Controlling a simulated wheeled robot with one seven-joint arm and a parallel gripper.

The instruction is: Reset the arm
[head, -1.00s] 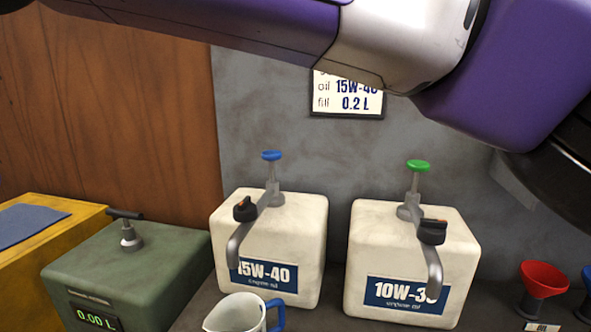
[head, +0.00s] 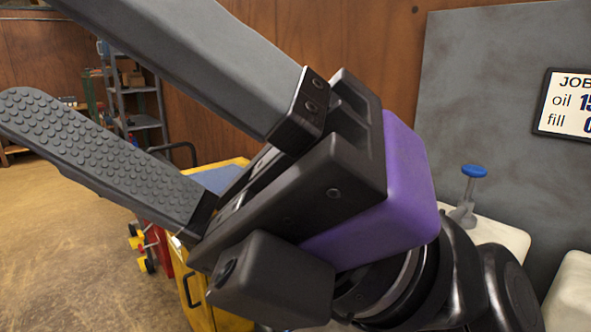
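My gripper (head: 160,125) fills the left and middle of the head view, close to the camera and pointing to the upper left. Its two long grey fingers are spread wide apart with nothing between them. The rest of my arm runs down to the lower right edge of the picture. The arm hides much of the bench behind it.
A pale oil container with a blue pump knob (head: 474,171) stands behind my arm on the right. A job sign (head: 566,104) hangs on the grey panel (head: 480,80). A yellow cabinet (head: 197,290) is partly hidden by my gripper. Grey shelves (head: 140,122) stand far left, beyond open floor (head: 60,240).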

